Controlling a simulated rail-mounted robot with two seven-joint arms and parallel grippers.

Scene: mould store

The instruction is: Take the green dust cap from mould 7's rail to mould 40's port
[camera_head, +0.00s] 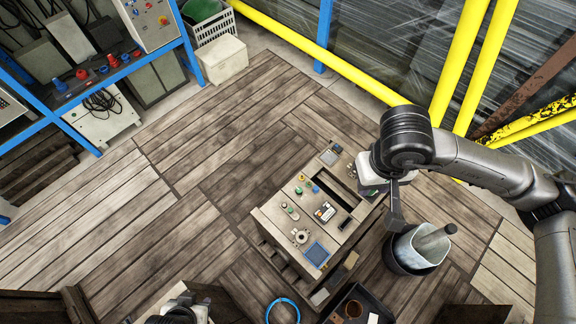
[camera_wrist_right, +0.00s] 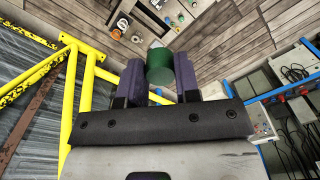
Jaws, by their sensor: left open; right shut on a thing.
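My right gripper (camera_wrist_right: 159,75) is shut on a green cap (camera_wrist_right: 159,58), a short green cylinder between its two purple-grey fingers in the right wrist view. In the head view my right arm reaches in from the right, over the right side of a beige mould block; the cap does not show there. The mould block (camera_head: 268,228) has a slot, a blue square, a round port (camera_head: 301,237) and small coloured caps on top. I cannot read mould numbers. My left gripper (camera_head: 190,308) is partly in view at the bottom left of the head view, open and away from the mould.
A dark bucket with a grey vessel (camera_head: 415,246) stands right of the mould. A blue ring (camera_head: 283,311) and a dark tray (camera_head: 362,304) lie in front. Yellow rails (camera_head: 460,60) run behind; a blue-framed bench (camera_head: 110,73) is at upper left. Plank floor left of the mould is clear.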

